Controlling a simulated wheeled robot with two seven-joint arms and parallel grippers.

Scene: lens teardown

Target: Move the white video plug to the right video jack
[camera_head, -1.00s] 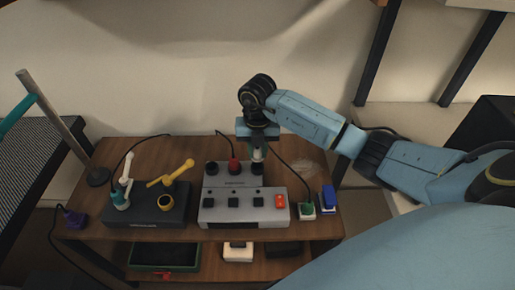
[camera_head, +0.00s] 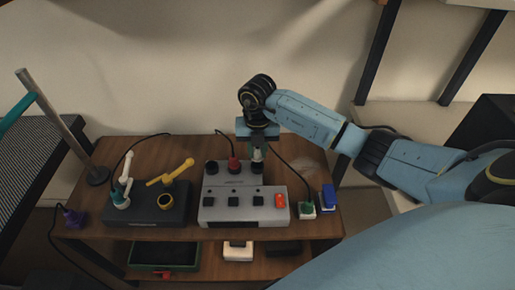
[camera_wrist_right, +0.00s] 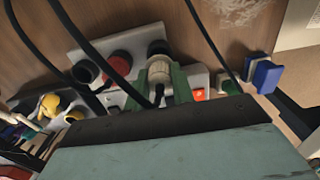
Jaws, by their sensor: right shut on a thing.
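The white video plug (camera_wrist_right: 158,75) is between the green fingers of my right gripper (camera_wrist_right: 160,85), which is shut on it. In the head view the white plug (camera_head: 258,154) is upright at the right video jack (camera_head: 257,168), at the back right of the grey box (camera_head: 243,216). In the wrist view the black ring of that jack (camera_wrist_right: 158,47) shows just beyond the plug's end. I cannot tell whether the plug is seated or just above it. My right gripper (camera_head: 258,146) points down over the jack.
A red plug (camera_head: 234,164) is in the middle jack; the left black jack (camera_head: 211,168) is empty. Black cables cross near the gripper. A black box (camera_head: 147,217) with white and yellow levers stands left. Green (camera_head: 306,208) and blue (camera_head: 328,198) blocks stand right of the grey box.

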